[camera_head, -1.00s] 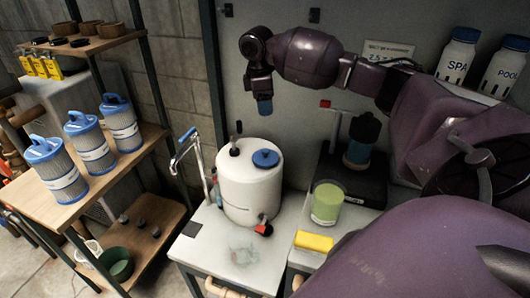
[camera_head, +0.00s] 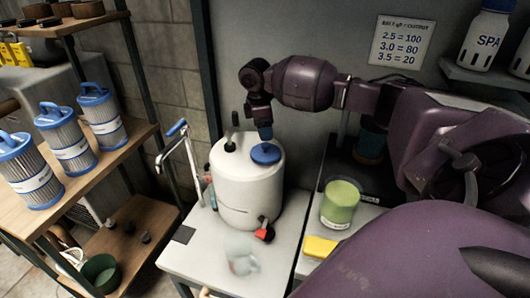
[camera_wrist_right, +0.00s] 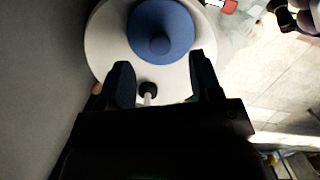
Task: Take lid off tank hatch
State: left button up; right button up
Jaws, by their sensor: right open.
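The white tank (camera_head: 240,190) stands on a pale table with its round blue lid (camera_head: 266,153) on top, toward the right side. My right gripper (camera_head: 265,134) points down just above the lid. In the right wrist view, the lid (camera_wrist_right: 160,18) with its central knob (camera_wrist_right: 159,44) lies ahead of my right gripper (camera_wrist_right: 163,68). The two fingers are spread wide, with nothing between them held. Whether the fingertips touch the lid cannot be told. My left gripper is not in view.
A black-handled fitting (camera_head: 230,145) rises from the tank top beside the lid. A green-filled jar (camera_head: 340,204) and a yellow block (camera_head: 320,246) sit at the right. Shelves with blue-topped filter cartridges (camera_head: 65,140) stand at the left. A wall is behind the tank.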

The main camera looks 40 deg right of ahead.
aim_at(265, 144)
jog(key=shift+f+b, duration=0.4)
jog(key=shift+f, duration=2.4)
jog(key=shift+r, duration=0.1)
jog(key=c, duration=1)
